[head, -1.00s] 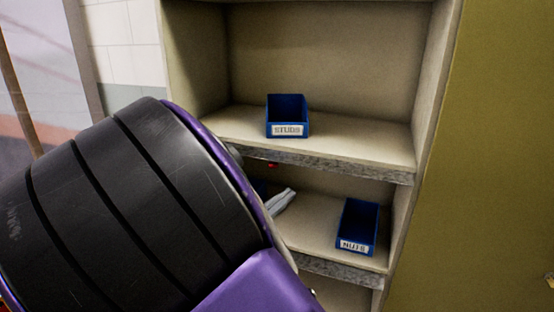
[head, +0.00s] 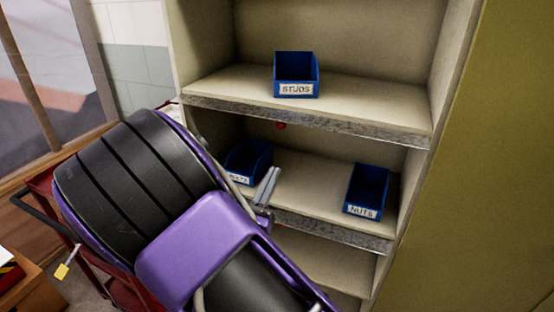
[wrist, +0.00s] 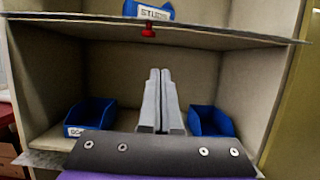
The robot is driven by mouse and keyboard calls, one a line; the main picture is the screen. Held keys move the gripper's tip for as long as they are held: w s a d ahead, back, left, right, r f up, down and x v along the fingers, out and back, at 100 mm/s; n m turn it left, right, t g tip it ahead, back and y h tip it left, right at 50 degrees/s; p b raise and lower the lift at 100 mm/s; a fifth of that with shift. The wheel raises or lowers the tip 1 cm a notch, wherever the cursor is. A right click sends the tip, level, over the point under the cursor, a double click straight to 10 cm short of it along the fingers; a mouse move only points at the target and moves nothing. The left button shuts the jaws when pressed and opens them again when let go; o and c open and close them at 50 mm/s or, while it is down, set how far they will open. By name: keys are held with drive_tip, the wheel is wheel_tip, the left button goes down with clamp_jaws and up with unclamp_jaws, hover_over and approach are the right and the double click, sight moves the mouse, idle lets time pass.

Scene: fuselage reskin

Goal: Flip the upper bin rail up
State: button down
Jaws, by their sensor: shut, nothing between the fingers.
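The upper bin rail (head: 345,128) is a grey, worn metal strip along the front edge of the upper shelf, below the STUDS bin (head: 297,76). A small red knob (head: 281,125) hangs just under it. In the wrist view the rail (wrist: 225,37) shows as a thin edge across the top, with the red knob (wrist: 149,31) beneath. My gripper (head: 270,180) is shut and empty in front of the middle shelf opening, below the rail and apart from it. In the wrist view my gripper (wrist: 160,72) points into that opening, under the knob.
On the middle shelf stand a left blue bin (head: 248,160), partly hidden by my arm, and the NUTS bin (head: 367,190) on the right. A lower rail (head: 340,232) edges this shelf. A red cart (head: 110,285) stands at left; an olive panel (head: 480,190) is at right.

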sight(283, 120)
drive_tip(key=w+d+r, duration=0.2)
drive_tip(key=w+r, duration=0.5)
drive_tip(key=shift+w+d, duration=0.25)
drive_tip(key=shift+d, duration=0.1)
drive_tip(key=shift+w+r+p, duration=0.1)
drive_tip(key=shift+p, duration=0.4)
